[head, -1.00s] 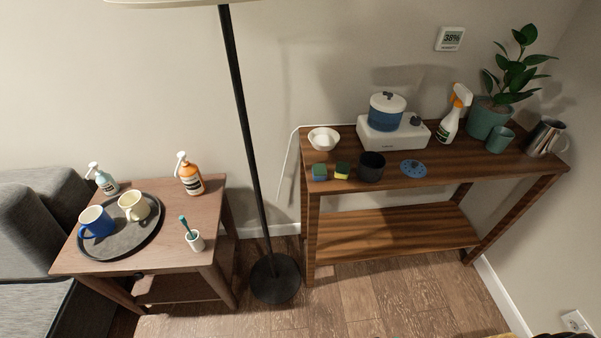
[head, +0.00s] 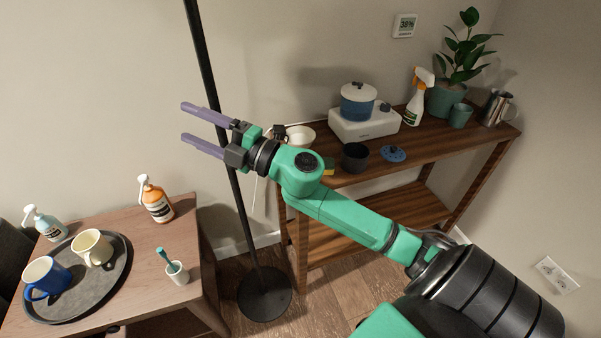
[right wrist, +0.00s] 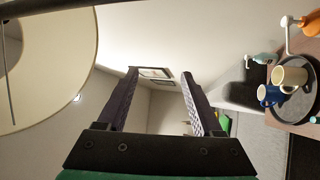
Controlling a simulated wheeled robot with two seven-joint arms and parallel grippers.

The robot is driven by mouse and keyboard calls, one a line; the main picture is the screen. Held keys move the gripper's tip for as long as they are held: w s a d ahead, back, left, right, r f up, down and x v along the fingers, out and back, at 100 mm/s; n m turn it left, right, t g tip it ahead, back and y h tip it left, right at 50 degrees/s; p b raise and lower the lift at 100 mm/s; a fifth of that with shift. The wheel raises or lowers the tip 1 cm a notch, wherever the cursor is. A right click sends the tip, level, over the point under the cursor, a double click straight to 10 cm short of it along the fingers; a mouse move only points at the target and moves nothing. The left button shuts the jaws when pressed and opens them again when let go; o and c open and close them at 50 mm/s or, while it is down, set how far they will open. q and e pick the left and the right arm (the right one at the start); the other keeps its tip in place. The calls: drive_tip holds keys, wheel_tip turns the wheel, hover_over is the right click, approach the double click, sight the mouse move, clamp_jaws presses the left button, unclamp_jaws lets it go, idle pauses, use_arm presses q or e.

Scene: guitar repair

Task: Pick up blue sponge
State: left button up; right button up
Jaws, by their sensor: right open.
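My right gripper (head: 184,121) is open and empty. Its two purple fingers point left in the head view, in front of the lamp pole and the wall. The right wrist view shows the same open fingers (right wrist: 158,85) with nothing between them. The blue sponge is not visible now; my right arm covers the shelf's front-left part, where it lay before. A yellow-and-green sponge (head: 329,168) peeks out just beyond the arm. My left gripper is not in view.
The wooden shelf (head: 438,150) holds a white bowl (head: 301,136), a dark pot (head: 355,157), a blue lid (head: 393,154) and a cooker (head: 364,125). A black lamp pole (head: 213,80) stands behind my gripper. A side table (head: 190,240) with a tray (head: 118,275) is at left.

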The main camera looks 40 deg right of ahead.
drive_tip(key=s+a+f+n+g, duration=0.3)
drive_tip(key=f+n+g, duration=0.2)
drive_tip(key=n+g, duration=0.5)
drive_tip(key=d+f+n+h, duration=0.2)
drive_tip(key=d+f+h, duration=0.25)
drive_tip(key=d, duration=0.25)
drive_tip(key=s+d+m+g+h, duration=0.35)
drive_tip(key=d+h, duration=0.55)
drive_tip(key=d, duration=1)
drive_tip(key=shift+y, duration=0.25)
drive_tip(key=p+x, duration=0.1)
drive_tip(key=x, duration=1.3)
drive_tip(key=shift+w+f+p, duration=0.15)
drive_tip(key=shift+f+p, duration=0.15)
drive_tip(key=shift+f, duration=0.05)
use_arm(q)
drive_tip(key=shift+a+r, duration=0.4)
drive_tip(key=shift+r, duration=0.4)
use_arm(e)
drive_tip(key=shift+r, duration=0.1)
clamp_jaws()
drive_tip(key=shift+a, duration=0.1)
